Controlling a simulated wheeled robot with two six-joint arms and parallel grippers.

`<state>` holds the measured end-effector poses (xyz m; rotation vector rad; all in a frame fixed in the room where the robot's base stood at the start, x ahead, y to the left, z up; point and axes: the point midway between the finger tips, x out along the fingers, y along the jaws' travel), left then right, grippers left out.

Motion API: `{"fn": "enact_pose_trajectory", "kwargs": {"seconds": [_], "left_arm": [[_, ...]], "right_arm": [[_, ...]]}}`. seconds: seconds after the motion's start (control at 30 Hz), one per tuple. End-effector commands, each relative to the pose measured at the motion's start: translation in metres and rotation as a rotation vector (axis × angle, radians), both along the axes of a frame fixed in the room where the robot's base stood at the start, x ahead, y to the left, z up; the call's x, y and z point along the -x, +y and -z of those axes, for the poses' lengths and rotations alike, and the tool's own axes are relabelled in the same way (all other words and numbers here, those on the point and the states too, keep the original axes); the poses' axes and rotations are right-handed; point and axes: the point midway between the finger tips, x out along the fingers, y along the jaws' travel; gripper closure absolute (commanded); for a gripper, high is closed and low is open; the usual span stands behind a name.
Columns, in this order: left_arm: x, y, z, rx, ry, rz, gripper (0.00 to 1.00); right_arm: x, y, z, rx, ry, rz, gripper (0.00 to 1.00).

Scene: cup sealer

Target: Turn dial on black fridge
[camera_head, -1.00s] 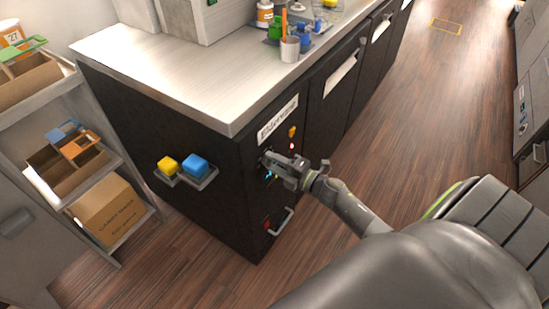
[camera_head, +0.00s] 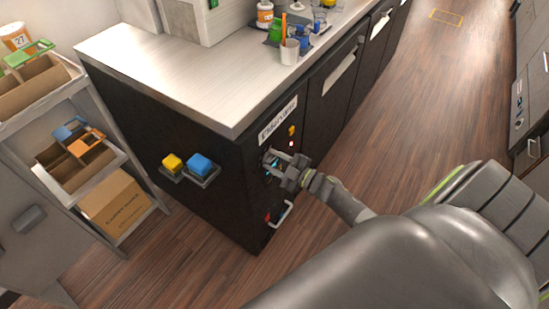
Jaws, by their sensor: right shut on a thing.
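The black fridge (camera_head: 215,215) stands under the steel counter, with a white label (camera_head: 278,118) on its front panel. My right gripper (camera_head: 271,161) is at that panel, below the label. It is shut on the dial, which is mostly hidden by the fingers. A small blue glow (camera_head: 270,170) shows beside the fingers. A yellow knob (camera_head: 292,130) sits above the gripper, with a small pale light (camera_head: 291,144) under it. My left gripper is not in view.
A pale handle (camera_head: 282,214) and a red switch (camera_head: 267,216) are below the gripper. Shelves with boxes (camera_head: 115,205) stand at left. Wooden floor (camera_head: 400,120) is clear at right.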

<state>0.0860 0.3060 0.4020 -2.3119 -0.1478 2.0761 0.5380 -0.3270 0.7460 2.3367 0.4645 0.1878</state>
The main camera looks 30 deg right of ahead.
Motion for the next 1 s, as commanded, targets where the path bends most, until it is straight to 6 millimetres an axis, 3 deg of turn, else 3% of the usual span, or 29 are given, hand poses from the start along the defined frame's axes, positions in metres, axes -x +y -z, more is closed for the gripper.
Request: {"fn": "enact_pose_trajectory", "kwargs": {"seconds": [0.67,0.7,0.83,1.0], "left_arm": [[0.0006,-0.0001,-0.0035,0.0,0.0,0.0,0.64],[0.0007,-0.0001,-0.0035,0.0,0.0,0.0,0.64],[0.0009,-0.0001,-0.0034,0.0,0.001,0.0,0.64],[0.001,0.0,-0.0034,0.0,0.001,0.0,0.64]], "right_arm": [[-0.0007,-0.0003,-0.0003,-0.057,0.023,0.001,0.86],[-0.0006,-0.0002,-0.0003,-0.056,0.023,0.001,0.59],[-0.0005,-0.0001,-0.0003,-0.056,0.022,0.001,0.42],[-0.0003,-0.0001,-0.0001,-0.055,0.023,0.0,0.41]]}}
